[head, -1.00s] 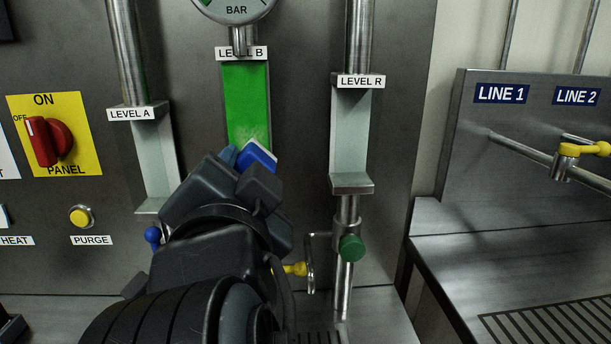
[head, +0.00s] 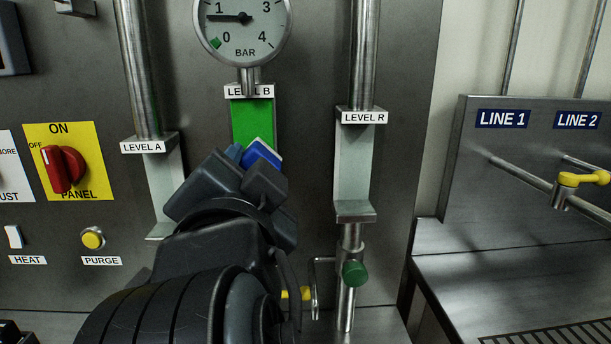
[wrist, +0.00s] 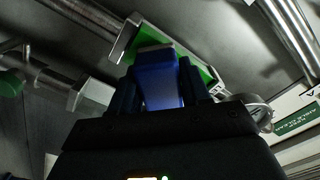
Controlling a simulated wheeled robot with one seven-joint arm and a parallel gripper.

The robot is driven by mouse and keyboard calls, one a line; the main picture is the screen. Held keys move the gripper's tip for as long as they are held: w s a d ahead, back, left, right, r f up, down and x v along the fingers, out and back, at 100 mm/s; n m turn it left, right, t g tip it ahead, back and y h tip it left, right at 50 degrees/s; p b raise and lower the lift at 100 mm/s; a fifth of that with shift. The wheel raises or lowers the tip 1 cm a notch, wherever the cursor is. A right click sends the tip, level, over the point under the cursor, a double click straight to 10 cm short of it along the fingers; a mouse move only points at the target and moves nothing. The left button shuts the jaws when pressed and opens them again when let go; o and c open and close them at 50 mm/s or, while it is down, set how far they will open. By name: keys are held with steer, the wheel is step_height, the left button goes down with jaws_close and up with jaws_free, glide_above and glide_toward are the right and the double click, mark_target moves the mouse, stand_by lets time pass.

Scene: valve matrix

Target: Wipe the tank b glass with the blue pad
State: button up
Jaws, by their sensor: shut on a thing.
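The tank b glass (head: 252,120) is a green-filled upright strip under the LEVEL B label (head: 249,91). It also shows in the wrist view (wrist: 198,68), behind the pad. My gripper (head: 250,165) is shut on the blue pad (head: 262,152), which has a pale front layer. The pad also shows between the fingers in the wrist view (wrist: 157,82). In the head view the pad overlaps the lower visible part of the glass. I cannot tell whether it touches. My gripper and arm hide the glass's lower end.
The LEVEL A gauge (head: 163,185) stands to the left and the LEVEL R gauge (head: 352,165) to the right. A pressure dial (head: 243,30) hangs above. A green knob (head: 355,273) sits on the pipe at lower right. A red switch (head: 62,168) is at far left.

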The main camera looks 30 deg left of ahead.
steer(key=shift+w+a, duration=0.1)
steer(key=shift+w, duration=0.05)
steer(key=shift+f+b, duration=1.1)
steer(key=shift+f, duration=0.25)
steer(key=shift+w+f+b, duration=0.15)
steer(key=shift+f+b, duration=0.4)
steer(key=shift+f, duration=0.25)
steer(key=shift+c, duration=0.8)
steer(key=shift+p+v, duration=0.35)
steer(key=shift+v, duration=2.65)
steer(key=shift+r, duration=0.15)
steer(key=v, duration=0.3)
